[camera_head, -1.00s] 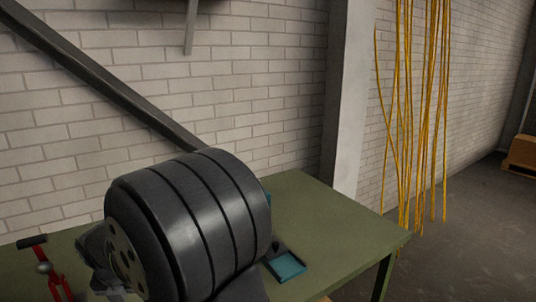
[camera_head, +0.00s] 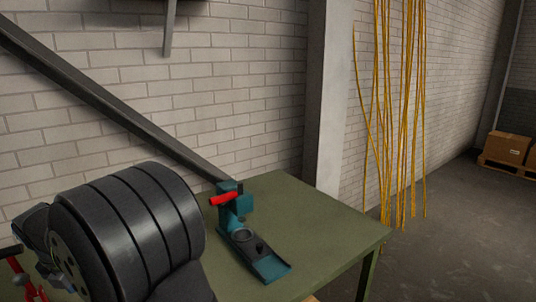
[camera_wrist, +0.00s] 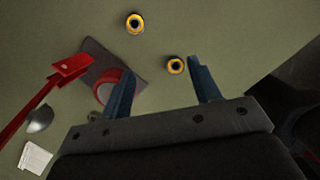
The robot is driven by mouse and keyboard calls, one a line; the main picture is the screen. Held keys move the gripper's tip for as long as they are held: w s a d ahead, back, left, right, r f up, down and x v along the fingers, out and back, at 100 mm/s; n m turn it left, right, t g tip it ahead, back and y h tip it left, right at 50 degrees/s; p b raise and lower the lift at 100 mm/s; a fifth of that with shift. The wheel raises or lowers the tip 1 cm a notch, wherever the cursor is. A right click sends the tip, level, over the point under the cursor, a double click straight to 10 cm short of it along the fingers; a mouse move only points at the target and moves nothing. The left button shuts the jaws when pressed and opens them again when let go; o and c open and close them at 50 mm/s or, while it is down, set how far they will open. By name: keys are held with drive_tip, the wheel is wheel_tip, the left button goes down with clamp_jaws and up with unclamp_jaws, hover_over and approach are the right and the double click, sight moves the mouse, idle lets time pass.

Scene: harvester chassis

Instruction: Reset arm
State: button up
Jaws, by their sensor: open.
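My gripper (camera_wrist: 161,67) shows in the wrist view with its two blue fingers apart and nothing between them. It is above the green table (camera_wrist: 215,25). A round red part (camera_wrist: 112,88) is partly hidden behind the left finger. In the head view my dark, banded arm link covers the lower left, and my gripper cannot be made out.
A teal device with a red handle (camera_head: 236,205) stands on the green table (camera_head: 315,228). A red tool (camera_wrist: 45,98) and a white block (camera_wrist: 35,158) lie left in the wrist view. Yellow cables (camera_head: 400,110) hang by a pillar (camera_head: 335,90). The table's right side is clear.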

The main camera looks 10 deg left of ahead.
drive_tip(key=shift+s+a+f+m, duration=0.3)
drive_tip(key=shift+s+a, duration=0.9)
drive_tip(key=shift+a, duration=0.7)
drive_tip(key=shift+s+a+f+m, duration=0.15)
drive_tip(key=shift+s+a+m, duration=0.3)
drive_tip(key=shift+s+a, duration=1.1)
drive_tip(key=shift+s+a+f+m, duration=0.3)
drive_tip(key=shift+s+a, duration=0.55)
drive_tip(key=shift+a, duration=1.35)
drive_tip(key=shift+r, duration=0.15)
drive_tip(key=shift+r, duration=0.3)
drive_tip(key=w+d+n, duration=0.1)
drive_tip(key=w+d, duration=0.3)
drive_tip(key=d, duration=0.4)
drive_tip(key=w+d+n, duration=0.2)
drive_tip(key=w+d, duration=0.3)
drive_tip(key=d, duration=0.4)
drive_tip(key=shift+w+r, duration=0.15)
